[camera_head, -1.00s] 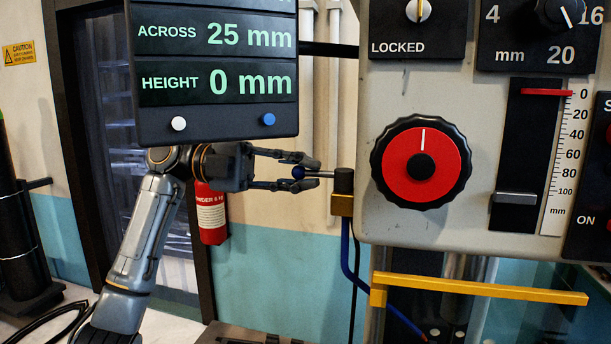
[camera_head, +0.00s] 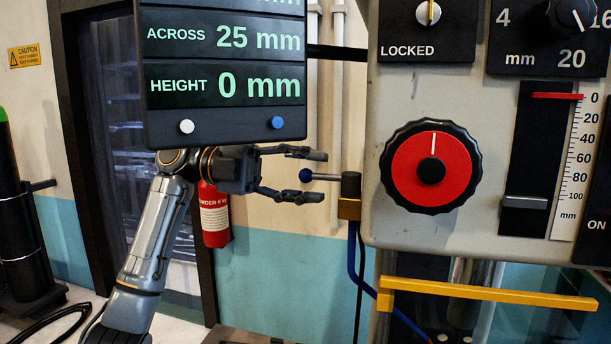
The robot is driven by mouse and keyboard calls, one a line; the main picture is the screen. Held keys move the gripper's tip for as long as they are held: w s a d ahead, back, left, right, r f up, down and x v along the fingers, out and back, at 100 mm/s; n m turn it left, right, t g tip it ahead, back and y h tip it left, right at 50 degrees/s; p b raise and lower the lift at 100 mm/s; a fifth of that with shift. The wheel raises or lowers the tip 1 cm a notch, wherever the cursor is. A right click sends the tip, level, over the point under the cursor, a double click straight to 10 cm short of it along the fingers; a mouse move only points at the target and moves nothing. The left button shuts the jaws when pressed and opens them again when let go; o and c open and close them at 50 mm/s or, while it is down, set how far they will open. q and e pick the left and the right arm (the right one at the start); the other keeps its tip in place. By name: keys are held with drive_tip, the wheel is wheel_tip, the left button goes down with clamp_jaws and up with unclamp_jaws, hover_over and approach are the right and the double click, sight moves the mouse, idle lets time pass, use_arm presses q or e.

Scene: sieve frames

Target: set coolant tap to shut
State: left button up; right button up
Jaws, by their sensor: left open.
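The coolant tap (camera_head: 349,190) sits at the left edge of the machine panel, with a dark cylindrical body on a brass block and a blue hose below. Its thin lever (camera_head: 326,178) points left, about level, and ends in a dark blue ball (camera_head: 306,176). My left gripper (camera_head: 320,176) comes in from the left below the display. It is open, with one finger above the lever and one below, and the ball lies between them. I see a gap between the ball and each finger. My right gripper is not in view.
The display box (camera_head: 222,125) hangs just above my left gripper. A red-faced knob (camera_head: 410,166) is on the panel (camera_head: 400,90) to the right. A yellow bar (camera_head: 490,293) juts out below it. A red extinguisher (camera_head: 215,215) is behind my left arm.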

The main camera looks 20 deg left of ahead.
use_arm(q)
drive_tip(key=shift+a, duration=0.15)
drive_tip(key=a, duration=1.1)
drive_tip(key=shift+a+r, duration=0.2)
drive_tip(key=shift+a, duration=0.2)
drive_tip(key=shift+s, duration=0.1)
